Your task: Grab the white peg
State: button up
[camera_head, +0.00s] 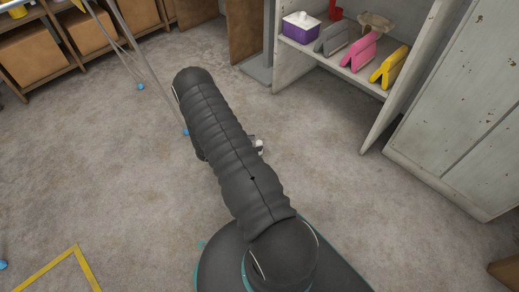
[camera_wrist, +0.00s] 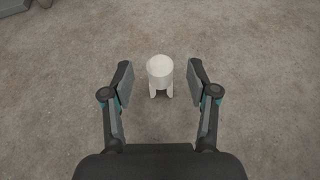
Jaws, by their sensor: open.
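The white peg (camera_wrist: 160,70) stands on the grey concrete floor in the wrist view. It has a round top and leg-like prongs below. My gripper (camera_wrist: 160,76) is open, with one finger to the left of the peg and one to the right. There are gaps on both sides, and neither finger appears to touch it. In the head view my arm covers most of that spot. A small pale piece (camera_head: 258,146) shows at the arm's right edge; I cannot tell whether it is the peg or part of my gripper.
A low shelf (camera_head: 340,62) at the upper right holds a purple box (camera_head: 301,28) and grey, pink and yellow items. A grey cabinet (camera_head: 465,120) stands at the right. Shelves with cardboard boxes (camera_head: 35,60) and a thin-legged stand (camera_head: 140,60) are at the upper left.

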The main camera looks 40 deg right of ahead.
jog(key=shift+s+d+f, duration=0.1)
jog(key=shift+d+f, duration=0.1)
jog(key=shift+d, duration=0.25)
grip_shut()
jog(key=shift+r, duration=0.1)
